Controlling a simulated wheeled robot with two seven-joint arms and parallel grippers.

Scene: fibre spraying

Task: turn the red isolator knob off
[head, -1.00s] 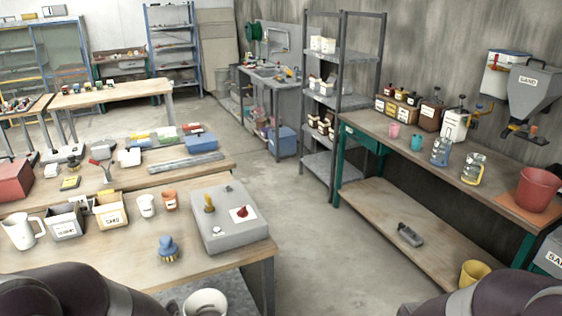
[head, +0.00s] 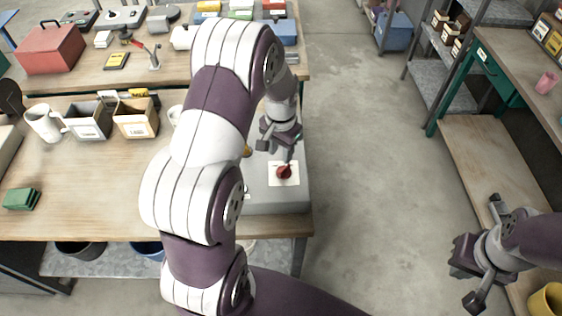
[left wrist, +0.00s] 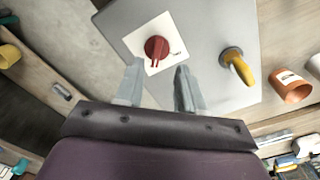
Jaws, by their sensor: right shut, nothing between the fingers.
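The red isolator knob (head: 284,172) sits on a white label plate (head: 273,181) on top of the grey box (head: 262,204), near the bench's right end. In the left wrist view the knob (left wrist: 157,47) shows clearly, with its ridge pointing towards my gripper; the small print beside it is unreadable. My left gripper (head: 284,148) is above the box, just behind the knob in the head view. In the wrist view its two fingers (left wrist: 158,82) are apart and empty, with the knob ahead of them, not between them. My right gripper (head: 484,255) is shut and empty, off to the right over the floor.
A yellow-orange lever (left wrist: 238,66) stands on the box beside the knob. An orange cup (left wrist: 291,88) is near it. Small bins (head: 135,118) and a white jug (head: 43,123) stand left of my left arm. Clear floor (head: 370,130) lies between the benches.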

